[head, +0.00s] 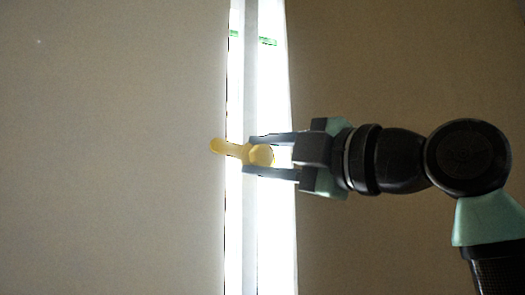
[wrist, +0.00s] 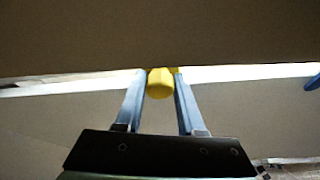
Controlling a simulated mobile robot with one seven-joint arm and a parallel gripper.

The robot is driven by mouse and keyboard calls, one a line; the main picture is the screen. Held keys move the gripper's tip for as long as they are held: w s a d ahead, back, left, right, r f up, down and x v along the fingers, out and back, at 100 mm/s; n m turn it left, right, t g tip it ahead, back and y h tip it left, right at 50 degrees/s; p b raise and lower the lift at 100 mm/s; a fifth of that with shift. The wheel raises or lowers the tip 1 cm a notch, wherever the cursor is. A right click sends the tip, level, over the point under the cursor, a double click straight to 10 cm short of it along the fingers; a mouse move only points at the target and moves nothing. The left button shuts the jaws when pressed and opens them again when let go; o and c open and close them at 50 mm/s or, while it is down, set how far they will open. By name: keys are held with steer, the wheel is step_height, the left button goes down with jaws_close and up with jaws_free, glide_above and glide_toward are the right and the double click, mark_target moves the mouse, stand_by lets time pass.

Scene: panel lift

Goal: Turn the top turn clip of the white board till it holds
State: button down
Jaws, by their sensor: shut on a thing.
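The yellow turn clip (head: 230,149) lies nearly level in the head view, its arm pointing left. Its rounded left end overlaps the edge of the large pale panel (head: 110,150), which looks like the white board. My gripper (head: 249,155) comes in from the right and is shut on the clip's round knob, one finger above and one below. In the wrist view the yellow knob (wrist: 160,84) sits between the two fingertips of my gripper (wrist: 160,75). The fingers partly hide the clip's right end. I cannot tell whether the clip presses on the panel.
A bright upright strip (head: 275,240) with a greyish rail (head: 250,75) runs between the pale panel and a brown surface (head: 400,60) at right. Green marks (head: 268,41) show near its top. A blue piece (wrist: 313,82) shows at the wrist view's right edge.

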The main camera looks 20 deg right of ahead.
steer(key=shift+n+g+p, duration=0.4)
steer(key=shift+n, duration=0.8)
steer(key=c, duration=0.8)
jaws_free()
steer(key=shift+a, duration=0.1)
